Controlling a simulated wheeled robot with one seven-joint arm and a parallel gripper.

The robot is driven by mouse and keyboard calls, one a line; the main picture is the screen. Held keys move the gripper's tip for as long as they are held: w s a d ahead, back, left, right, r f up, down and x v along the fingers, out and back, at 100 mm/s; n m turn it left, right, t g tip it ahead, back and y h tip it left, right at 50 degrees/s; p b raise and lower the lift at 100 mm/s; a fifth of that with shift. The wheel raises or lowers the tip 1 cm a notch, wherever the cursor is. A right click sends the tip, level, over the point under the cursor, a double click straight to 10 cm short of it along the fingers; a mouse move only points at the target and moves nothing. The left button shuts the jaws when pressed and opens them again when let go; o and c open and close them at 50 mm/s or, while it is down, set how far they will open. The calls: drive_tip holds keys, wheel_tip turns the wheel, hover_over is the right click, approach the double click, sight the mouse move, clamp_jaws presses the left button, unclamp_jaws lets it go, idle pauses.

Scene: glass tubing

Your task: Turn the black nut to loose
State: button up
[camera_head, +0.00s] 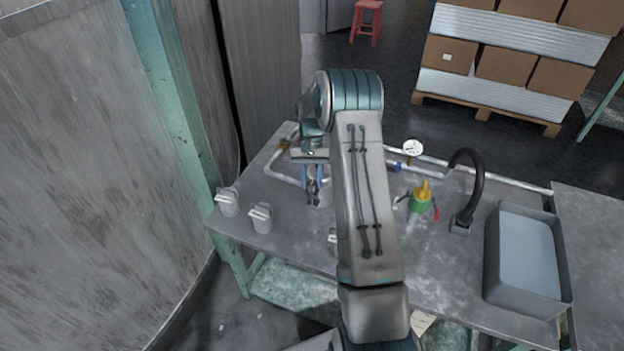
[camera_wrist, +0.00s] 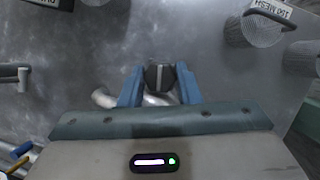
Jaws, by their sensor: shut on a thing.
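In the wrist view the black nut (camera_wrist: 153,76), a dark round piece with a pale bar across it, sits between the two blue fingers of my gripper (camera_wrist: 159,72). The fingers are closed on its sides. In the head view my gripper (camera_head: 313,187) points down over the left part of the workbench, and I cannot make out the nut there.
White pipework (camera_head: 285,178) runs along the bench (camera_head: 290,243) with a round gauge (camera_head: 412,147). A green pot (camera_head: 419,203), a black curved faucet (camera_head: 479,172) and a grey basin (camera_head: 494,262) are on the right.

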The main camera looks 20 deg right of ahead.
drive_tip(key=shift+n, duration=0.4)
drive_tip(key=o, duration=1)
drive_tip(key=shift+m, duration=0.3)
